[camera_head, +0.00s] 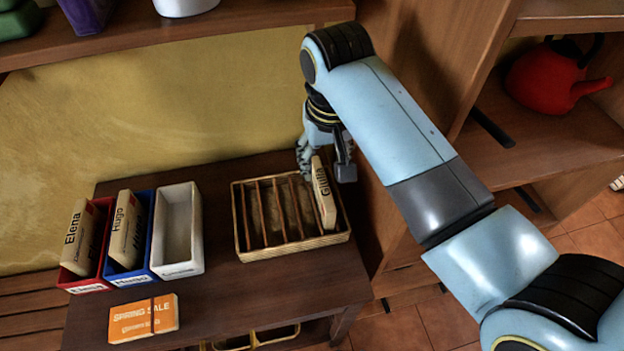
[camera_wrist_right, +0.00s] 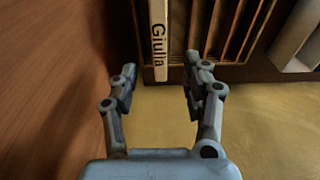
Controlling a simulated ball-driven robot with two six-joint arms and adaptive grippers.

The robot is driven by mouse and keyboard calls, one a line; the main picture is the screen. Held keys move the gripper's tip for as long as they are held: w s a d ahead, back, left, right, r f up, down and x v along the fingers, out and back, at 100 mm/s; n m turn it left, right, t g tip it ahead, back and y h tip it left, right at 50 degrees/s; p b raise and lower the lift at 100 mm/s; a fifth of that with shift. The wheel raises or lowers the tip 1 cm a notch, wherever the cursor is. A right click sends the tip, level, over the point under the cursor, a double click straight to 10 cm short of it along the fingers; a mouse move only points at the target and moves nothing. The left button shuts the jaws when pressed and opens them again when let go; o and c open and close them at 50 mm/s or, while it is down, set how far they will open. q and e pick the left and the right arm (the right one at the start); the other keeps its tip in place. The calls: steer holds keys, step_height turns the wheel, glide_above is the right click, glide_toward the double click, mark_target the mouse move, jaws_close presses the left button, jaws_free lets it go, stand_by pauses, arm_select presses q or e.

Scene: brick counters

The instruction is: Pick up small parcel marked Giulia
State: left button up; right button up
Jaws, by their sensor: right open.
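The small parcel marked Giulia (camera_head: 323,193) is tan with dark lettering. It stands upright in the rightmost slot of a slatted wooden rack (camera_head: 290,246) on the dark table. My right gripper (camera_head: 325,167) is at the parcel's back end. In the right wrist view the open gripper (camera_wrist_right: 155,88) has a finger on each side of the parcel's line, and the parcel (camera_wrist_right: 158,40) shows ahead between the fingertips. The fingers do not appear to touch it. The rack's other slots look empty. My left gripper is not in view.
A red bin (camera_head: 90,287) marked Elena and a blue bin (camera_head: 132,277) marked Hugo each hold a parcel. A white bin (camera_head: 180,268) beside them is empty. An orange Spring Sale bundle (camera_head: 143,318) lies in front. A wooden shelf unit (camera_head: 540,160) stands close on the right.

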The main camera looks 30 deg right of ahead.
mark_target(323, 183)
step_height(323, 183, down, 4)
steer(key=shift+r, duration=0.1)
steer(key=shift+d+f, duration=0.1)
steer(key=shift+f, duration=0.3)
steer(key=shift+w+f, duration=0.15)
steer(key=shift+f, duration=0.15)
steer(key=f, duration=0.4)
steer(key=shift+w+f, duration=0.25)
steer(key=shift+f, duration=0.15)
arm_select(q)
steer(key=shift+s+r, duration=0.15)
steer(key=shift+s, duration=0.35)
arm_select(e)
steer(key=c, duration=0.4)
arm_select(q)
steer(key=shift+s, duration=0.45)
arm_select(e)
jaws_close()
